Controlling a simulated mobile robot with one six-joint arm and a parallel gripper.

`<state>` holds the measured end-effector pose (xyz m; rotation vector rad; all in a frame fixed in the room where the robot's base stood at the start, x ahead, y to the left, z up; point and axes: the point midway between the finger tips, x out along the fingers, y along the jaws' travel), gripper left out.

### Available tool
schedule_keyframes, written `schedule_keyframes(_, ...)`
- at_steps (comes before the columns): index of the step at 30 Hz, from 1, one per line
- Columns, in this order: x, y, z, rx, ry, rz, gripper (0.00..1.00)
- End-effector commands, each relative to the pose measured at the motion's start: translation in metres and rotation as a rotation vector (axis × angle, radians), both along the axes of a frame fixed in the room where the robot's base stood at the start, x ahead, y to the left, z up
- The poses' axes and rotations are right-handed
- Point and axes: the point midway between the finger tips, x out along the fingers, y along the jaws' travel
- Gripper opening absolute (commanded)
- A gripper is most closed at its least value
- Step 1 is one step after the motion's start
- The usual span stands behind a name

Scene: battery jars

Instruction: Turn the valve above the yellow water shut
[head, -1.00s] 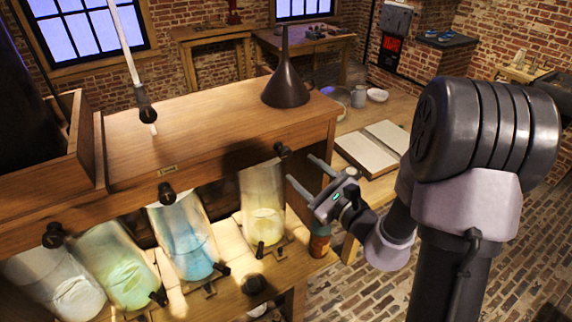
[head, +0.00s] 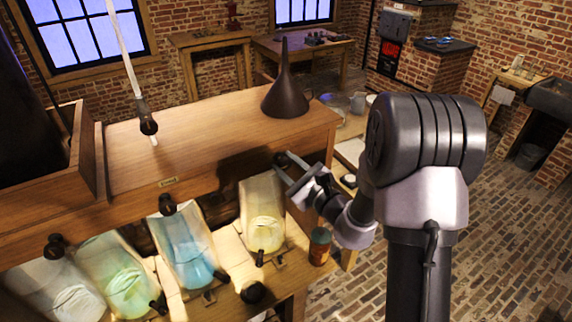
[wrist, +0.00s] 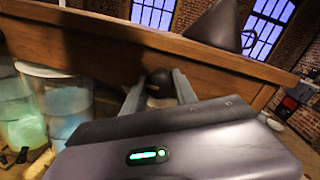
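The valve above the yellow water is a dark round knob (head: 281,158) on the front of the wooden cabinet, above the jar of yellow water (head: 263,228). In the wrist view the knob (wrist: 159,82) shows between the two fingertips. My gripper (head: 284,162) is at the knob, with its fingers apart on either side of it. It is open in the wrist view (wrist: 160,88) too; I cannot tell whether a finger touches the knob. The yellow jar does not show clearly in the wrist view.
Jars of blue (head: 188,255), green (head: 125,285) and pale (head: 65,295) liquid stand to the left, with dark knobs above some. A dark funnel (head: 285,95) stands on the cabinet top. A reddish-brown can (head: 319,246) is right of the yellow jar.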

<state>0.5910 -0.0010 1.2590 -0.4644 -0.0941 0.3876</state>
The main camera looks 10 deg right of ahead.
Motion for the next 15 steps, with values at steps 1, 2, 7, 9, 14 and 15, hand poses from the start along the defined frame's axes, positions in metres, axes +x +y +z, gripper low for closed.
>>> schedule_keyframes(1, -0.0002, 0.0003, -0.0005, -0.001, 0.002, 0.001, 0.0)
schedule_keyframes(2, -0.0003, 0.0004, -0.0007, -0.001, 0.002, 0.001, 0.0)
schedule_keyframes(7, -0.0004, 0.0005, -0.0009, 0.015, 0.007, 0.002, 0.0)
schedule_keyframes(9, -0.0004, 0.0005, -0.001, 0.035, 0.014, 0.001, 0.0)
schedule_keyframes(14, -0.0005, 0.0004, -0.0009, 0.118, 0.042, 0.002, 0.0)
schedule_keyframes(15, -0.0005, 0.0005, -0.0009, 0.146, 0.051, 0.002, 0.0)
